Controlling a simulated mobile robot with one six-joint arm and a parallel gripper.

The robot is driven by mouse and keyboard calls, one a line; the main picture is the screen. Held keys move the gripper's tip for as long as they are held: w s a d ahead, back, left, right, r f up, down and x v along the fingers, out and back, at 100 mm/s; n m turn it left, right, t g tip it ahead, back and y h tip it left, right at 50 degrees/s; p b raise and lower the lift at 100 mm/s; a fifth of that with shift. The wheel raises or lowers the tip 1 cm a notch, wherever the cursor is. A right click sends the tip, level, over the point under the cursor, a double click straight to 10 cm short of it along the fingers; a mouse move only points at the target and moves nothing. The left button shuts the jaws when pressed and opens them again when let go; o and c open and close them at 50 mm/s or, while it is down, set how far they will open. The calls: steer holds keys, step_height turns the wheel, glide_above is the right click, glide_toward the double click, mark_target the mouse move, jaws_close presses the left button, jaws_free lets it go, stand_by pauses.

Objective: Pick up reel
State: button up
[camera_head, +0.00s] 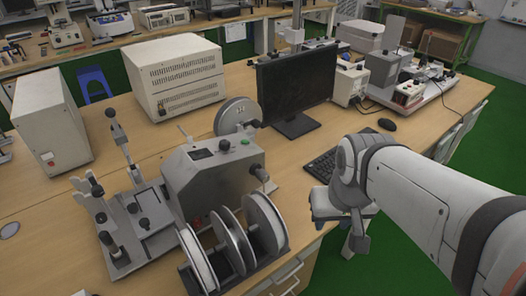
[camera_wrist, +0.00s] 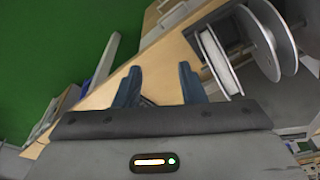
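Several grey-white reels stand upright side by side at the front of the grey machine (camera_head: 207,180); the rightmost reel is (camera_head: 267,223) and the leftmost is (camera_head: 197,259). Another reel (camera_head: 239,117) is at the machine's back. My gripper (camera_head: 341,222) is to the right of the front reels, near the table's front edge, apart from them. In the wrist view my gripper (camera_wrist: 158,85) has two blue-grey fingers spread apart with nothing between them. A reel with white winding (camera_wrist: 215,58) is just right of the right finger.
The wooden table (camera_head: 300,165) holds a black monitor (camera_head: 297,86), a keyboard (camera_head: 324,163), a mouse (camera_head: 387,124) and a beige box (camera_head: 174,77). A levered fixture (camera_head: 127,217) stands left of the machine. Green floor (camera_head: 335,272) is free beyond the table edge.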

mark_target(264, 211)
steer(key=shift+s+a+r, duration=0.1)
steer(key=shift+a, duration=0.05)
